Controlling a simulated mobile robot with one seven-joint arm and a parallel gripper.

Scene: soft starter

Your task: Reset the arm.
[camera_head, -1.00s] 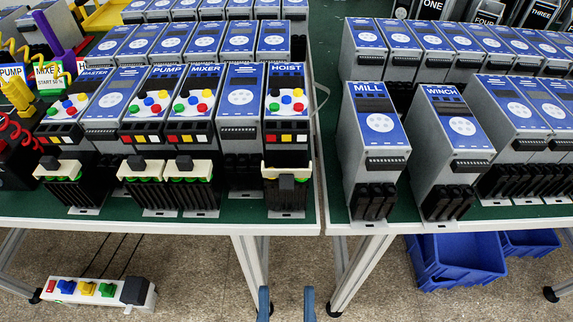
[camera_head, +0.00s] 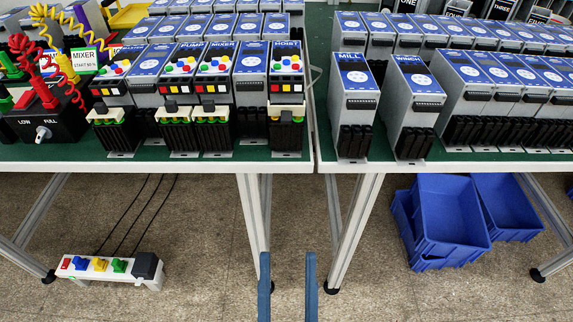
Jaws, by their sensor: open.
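My gripper (camera_head: 287,285) shows at the bottom middle of the head view as two blue upright fingers. They are parted, with only floor and a table leg seen between and behind them, and nothing is held. The fingertips appear below the front edge of the tables in the picture. The rest of my arm is out of view.
Two green-topped tables meet above my gripper, bearing rows of blue-faced units, including MILL (camera_head: 355,100) and WINCH (camera_head: 412,105). A black LOW/FULL box (camera_head: 45,128) stands at left. A power strip (camera_head: 110,268) and blue bins (camera_head: 445,222) are on the floor.

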